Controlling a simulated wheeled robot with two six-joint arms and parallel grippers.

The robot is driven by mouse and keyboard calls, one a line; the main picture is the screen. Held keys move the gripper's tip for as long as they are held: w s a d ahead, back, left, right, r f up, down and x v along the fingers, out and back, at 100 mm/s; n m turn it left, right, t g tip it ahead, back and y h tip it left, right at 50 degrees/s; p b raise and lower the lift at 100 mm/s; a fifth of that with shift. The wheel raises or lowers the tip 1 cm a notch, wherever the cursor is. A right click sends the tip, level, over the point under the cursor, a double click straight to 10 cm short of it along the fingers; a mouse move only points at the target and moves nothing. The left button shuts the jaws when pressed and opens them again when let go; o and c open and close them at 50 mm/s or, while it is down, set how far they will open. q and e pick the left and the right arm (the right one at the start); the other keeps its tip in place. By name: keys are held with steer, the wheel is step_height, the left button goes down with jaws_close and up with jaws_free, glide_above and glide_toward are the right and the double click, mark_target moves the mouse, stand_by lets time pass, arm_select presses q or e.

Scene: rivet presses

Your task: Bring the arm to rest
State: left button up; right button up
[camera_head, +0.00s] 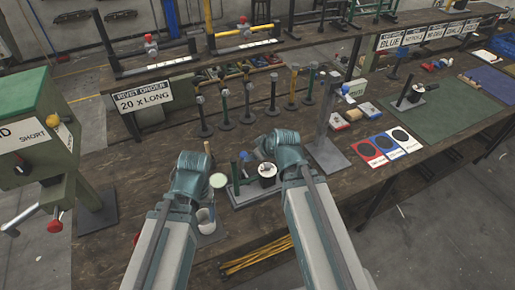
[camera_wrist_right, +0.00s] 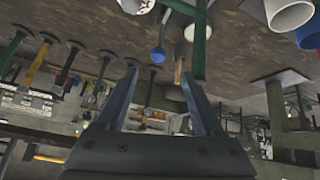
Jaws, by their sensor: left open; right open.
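My left arm comes in from the bottom of the head view, and its gripper (camera_head: 203,164) hangs over the front part of the wooden bench. Its fingers are small and partly hidden by the wrist; no held thing shows. My right arm comes up beside it, with its wrist just right of a small green stand holding a dark-topped white cup. In the right wrist view, my right gripper (camera_wrist_right: 160,75) has its two fingers spread apart with nothing held between them. The bench and tools appear upside down there.
A green press (camera_head: 45,130) stands at the left. Several upright posts stand behind my grippers, with a grey stand (camera_head: 325,145) to the right. A pale round disc (camera_head: 218,180) is beside my left gripper.

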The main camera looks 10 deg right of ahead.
arm_select(q)
steer(key=shift+s+d+r, duration=0.25)
steer(key=shift+s+r, duration=0.2)
steer(key=shift+r, duration=0.2)
arm_select(e)
steer(key=shift+v, duration=0.85)
steer(key=shift+s, duration=0.1)
arm_select(q)
step_height(320, 180, down, 4)
steer(key=b, duration=0.3)
steer(key=shift+b, duration=0.3)
arm_select(e)
steer(key=s+a+f+g+h, duration=0.1)
steer(key=s+a+f+g, duration=0.1)
steer(key=s, duration=0.3)
steer(key=s+a+f+m+g+h, duration=0.1)
steer(key=s+a+f+g, duration=0.2)
steer(key=s, duration=0.2)
steer(key=s+a+f+g+h, duration=0.1)
steer(key=s+a+f+g, duration=0.1)
steer(key=s, duration=0.3)
steer(key=shift+s+a+f+m+g+h, duration=0.3)
steer(key=shift+s+a+f+h, duration=0.1)
steer(key=shift+a+f, duration=0.45)
